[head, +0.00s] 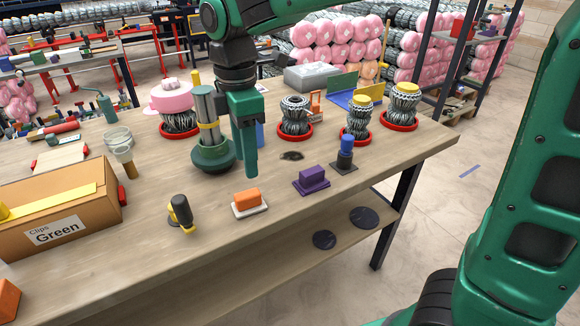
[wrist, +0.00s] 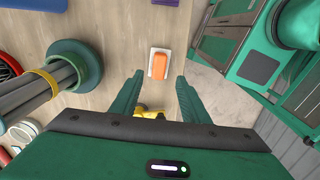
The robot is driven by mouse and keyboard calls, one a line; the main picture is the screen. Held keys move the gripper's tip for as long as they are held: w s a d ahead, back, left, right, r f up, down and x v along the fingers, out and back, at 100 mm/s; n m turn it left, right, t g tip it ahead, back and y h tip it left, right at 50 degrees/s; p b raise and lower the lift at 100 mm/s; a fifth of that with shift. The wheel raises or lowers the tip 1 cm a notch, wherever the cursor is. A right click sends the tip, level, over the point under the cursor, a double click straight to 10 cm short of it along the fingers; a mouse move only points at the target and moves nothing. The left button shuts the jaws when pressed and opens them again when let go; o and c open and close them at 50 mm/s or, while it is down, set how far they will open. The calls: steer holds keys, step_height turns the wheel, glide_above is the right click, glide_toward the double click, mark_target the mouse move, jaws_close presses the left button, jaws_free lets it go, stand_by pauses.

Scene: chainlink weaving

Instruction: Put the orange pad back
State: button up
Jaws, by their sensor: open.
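The orange pad (head: 247,198) sits on a white base (head: 250,211) near the front edge of the wooden table. It also shows in the wrist view (wrist: 159,65), beyond and between my open fingers. My gripper (head: 251,172) hangs over the table behind the orange pad, fingers pointing down. In the wrist view my gripper (wrist: 158,84) is open with nothing between its fingertips. A second orange thing (head: 7,298) is cut off at the lower left; I cannot tell whether it is a pad.
A green holder (head: 212,158) with grey rods stands close left of my gripper. A purple block (head: 312,178) on its base, a blue-topped stand (head: 345,152) and a yellow-black tool (head: 181,213) are nearby. A cardboard box (head: 100,212) is at left.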

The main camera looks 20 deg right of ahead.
steer(key=s+d+f+m, duration=0.1)
steer(key=s+d+m, duration=0.2)
steer(key=d+m, duration=0.45)
steer(key=s+d+f+m, duration=0.1)
steer(key=s+d+m, duration=0.25)
steer(key=d, duration=0.75)
steer(key=s+d+f+m, duration=0.25)
steer(key=d+m, duration=0.35)
steer(key=d, duration=0.3)
steer(key=s+d+f+m, duration=0.3)
steer(key=s+d+m, duration=0.5)
steer(key=s, duration=0.3)
steer(key=shift+s+d+f+m, duration=0.3)
steer(key=shift+s+m, duration=0.1)
steer(key=shift+m, duration=0.4)
steer(key=shift+w, duration=0.15)
steer(key=shift+w+f, duration=0.2)
steer(key=shift+w, duration=0.25)
